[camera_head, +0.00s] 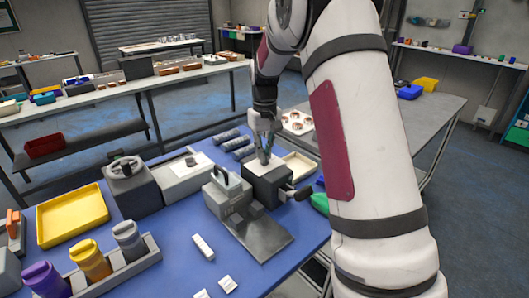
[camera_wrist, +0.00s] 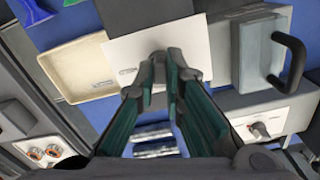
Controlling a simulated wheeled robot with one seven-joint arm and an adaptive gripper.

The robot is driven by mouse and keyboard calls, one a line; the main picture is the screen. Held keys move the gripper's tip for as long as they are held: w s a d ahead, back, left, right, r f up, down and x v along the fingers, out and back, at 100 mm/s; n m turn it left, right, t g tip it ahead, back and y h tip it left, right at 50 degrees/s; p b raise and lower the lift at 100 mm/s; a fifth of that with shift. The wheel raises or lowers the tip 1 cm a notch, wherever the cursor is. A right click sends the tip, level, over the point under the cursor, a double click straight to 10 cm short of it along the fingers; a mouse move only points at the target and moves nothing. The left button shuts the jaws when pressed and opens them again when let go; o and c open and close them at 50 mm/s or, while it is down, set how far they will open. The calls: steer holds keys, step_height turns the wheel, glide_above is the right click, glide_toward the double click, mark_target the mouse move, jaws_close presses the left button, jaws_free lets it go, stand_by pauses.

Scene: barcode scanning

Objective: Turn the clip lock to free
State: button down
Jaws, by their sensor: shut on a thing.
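The clip lock is a small dark grey knob (camera_wrist: 157,55) on a white plate (camera_wrist: 130,48), with small lettering at the plate's left edge. In the head view that plate tops a dark box (camera_head: 268,186) near the back of the blue table. My gripper (camera_wrist: 160,72) points down over the plate, its fingertips shut on the knob. In the head view my gripper (camera_head: 264,157) stands upright on the box top. The fingers hide most of the knob, so I cannot tell its turn angle.
A grey device with a carrying handle (camera_head: 226,186) stands close left of the box. A beige tray (camera_head: 300,166) lies behind it at the right. Dark cylinders (camera_head: 235,142) lie behind. A yellow tray (camera_head: 72,214) sits far left. A black lever (camera_head: 302,192) sticks out at the box's right.

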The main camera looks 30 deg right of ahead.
steer(key=shift+w+n, duration=0.1)
steer(key=shift+n, duration=1.4)
steer(key=c, duration=1.7)
jaws_free()
steer(key=shift+r, duration=0.1)
step_height(320, 180, up, 12)
steer(key=shift+f, duration=0.1)
